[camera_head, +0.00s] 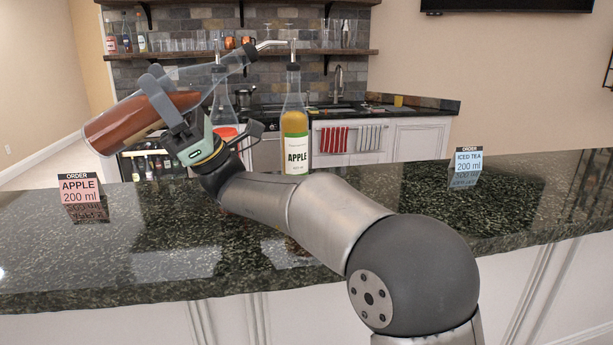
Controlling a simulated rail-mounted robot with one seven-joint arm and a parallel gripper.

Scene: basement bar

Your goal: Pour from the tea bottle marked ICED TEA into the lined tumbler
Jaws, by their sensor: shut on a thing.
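My gripper (170,104) is at the upper left, raised above the counter and shut on a clear bottle of reddish-brown liquid (128,125). The bottle is tipped close to horizontal, its base low at the left and its neck and metal spout rising to the right. The liquid lies toward the base, and no stream shows at the spout. No label is visible on it, so I cannot read whether it is marked ICED TEA. I cannot make out a lined tumbler; my arm covers part of the counter.
An upright bottle marked APPLE (295,140) stands on the dark counter (420,205) behind my arm. Another clear bottle (222,103) stands left of it, partly hidden. An APPLE order card (80,189) is at left, an ICED TEA order card (468,161) at right. The counter's right side is mostly clear.

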